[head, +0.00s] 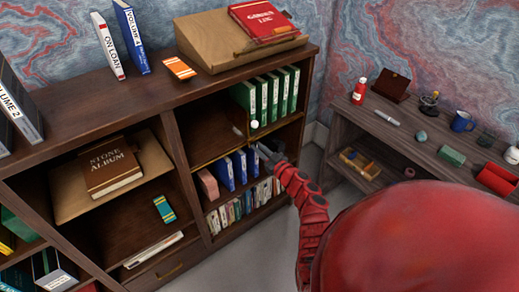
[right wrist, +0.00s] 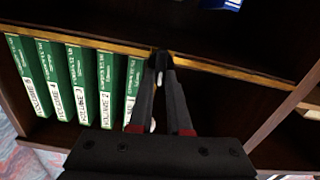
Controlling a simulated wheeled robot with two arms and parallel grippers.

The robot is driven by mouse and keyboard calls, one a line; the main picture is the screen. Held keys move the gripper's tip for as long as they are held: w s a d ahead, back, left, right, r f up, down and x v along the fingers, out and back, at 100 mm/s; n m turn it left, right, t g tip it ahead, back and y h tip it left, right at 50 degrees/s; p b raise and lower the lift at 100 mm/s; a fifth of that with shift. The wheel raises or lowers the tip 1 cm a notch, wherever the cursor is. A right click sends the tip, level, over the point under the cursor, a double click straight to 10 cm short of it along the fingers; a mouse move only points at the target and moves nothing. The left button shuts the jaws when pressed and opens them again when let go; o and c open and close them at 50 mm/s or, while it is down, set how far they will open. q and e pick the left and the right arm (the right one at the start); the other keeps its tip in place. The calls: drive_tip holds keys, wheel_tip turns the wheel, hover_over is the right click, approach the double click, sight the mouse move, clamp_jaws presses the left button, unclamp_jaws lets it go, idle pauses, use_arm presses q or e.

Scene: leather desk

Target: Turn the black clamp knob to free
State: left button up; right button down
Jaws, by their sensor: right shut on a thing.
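The black clamp knob (right wrist: 159,56) is a small dark shape at the brass rail in the right wrist view, mostly covered by my fingertips. My right gripper (right wrist: 160,70) is shut on it, its two fingers meeting at the rail. A small pale piece shows between the fingertips. In the head view my right gripper (head: 259,149) reaches the middle opening of the right bookcase, beside the rail, and the knob is too small to make out there. The knob's turn position cannot be told. My left gripper is not in view.
Green volumes (head: 270,97) stand on the shelf close to my gripper, with a white ball (head: 254,124) by them. Blue binders (head: 238,168) stand below. A side table (head: 425,140) with small items is at the right. Grey floor lies between.

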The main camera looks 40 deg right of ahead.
drive_tip(key=shift+a+f+n+b, duration=0.2)
drive_tip(key=shift+n+b, duration=1.75)
drive_tip(key=shift+n, duration=0.7)
drive_tip(key=shift+a+f+n+b, duration=0.2)
drive_tip(key=shift+n+b, duration=1.75)
drive_tip(key=shift+n, duration=0.65)
drive_tip(key=shift+a+f+n+b, duration=0.2)
drive_tip(key=shift+n+b, duration=1.75)
drive_tip(key=shift+n, duration=0.7)
drive_tip(key=c, duration=0.9)
unclamp_jaws()
drive_tip(key=shift+o, duration=0.2)
drive_tip(key=shift+d, duration=0.1)
drive_tip(key=s, duration=1.7)
drive_tip(key=shift+s+p, duration=0.25)
drive_tip(key=shift+p, duration=0.05)
